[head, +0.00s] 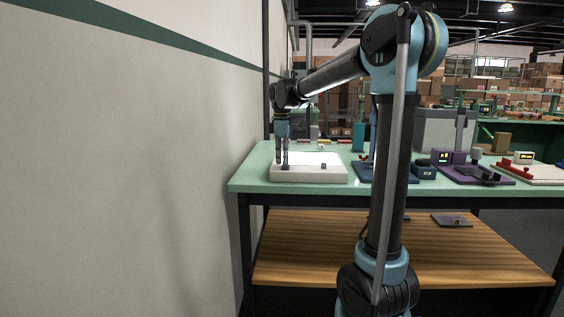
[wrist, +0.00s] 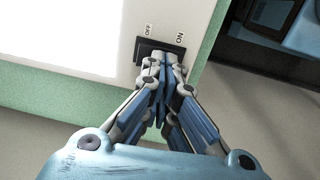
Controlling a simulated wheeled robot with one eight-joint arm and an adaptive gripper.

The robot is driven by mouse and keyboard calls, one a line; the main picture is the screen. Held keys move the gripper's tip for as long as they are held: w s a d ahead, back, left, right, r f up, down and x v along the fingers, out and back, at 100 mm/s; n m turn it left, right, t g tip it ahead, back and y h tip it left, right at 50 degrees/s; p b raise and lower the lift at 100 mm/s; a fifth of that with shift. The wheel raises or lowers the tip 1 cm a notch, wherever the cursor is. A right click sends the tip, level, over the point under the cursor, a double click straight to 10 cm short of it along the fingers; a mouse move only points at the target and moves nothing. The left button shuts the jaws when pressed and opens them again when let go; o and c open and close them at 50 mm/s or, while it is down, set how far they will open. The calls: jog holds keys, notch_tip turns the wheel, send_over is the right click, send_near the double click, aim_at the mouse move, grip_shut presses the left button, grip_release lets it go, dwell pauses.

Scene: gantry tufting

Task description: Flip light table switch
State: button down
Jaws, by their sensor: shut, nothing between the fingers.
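The light table (head: 310,177) is a low white box near the left end of the green bench. Its bright white panel (wrist: 75,35) fills the upper left of the wrist view. A black switch (wrist: 142,46) sits on its white border, between the printed labels OFF and ON. My gripper (wrist: 161,60) is shut and empty, pointing down, with its fingertips over the switch and hiding part of it. I cannot tell whether they touch it or which way the switch is set. In the head view my gripper (head: 285,167) is at the left end of the light table.
The green bench top (head: 250,182) has its left edge close to a plain wall (head: 120,150). A blue device (head: 424,172) and a purple device (head: 442,157) stand farther right. A wooden shelf (head: 310,245) lies below the bench.

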jog(key=shift+w+r, duration=0.1)
jog(key=shift+w, duration=0.1)
jog(key=shift+r, duration=0.1)
notch_tip(320, 180, up, 14)
jog(key=s, duration=0.2)
jog(key=shift+s+f, duration=0.15)
jog(key=shift+f, duration=0.1)
dwell(0.3)
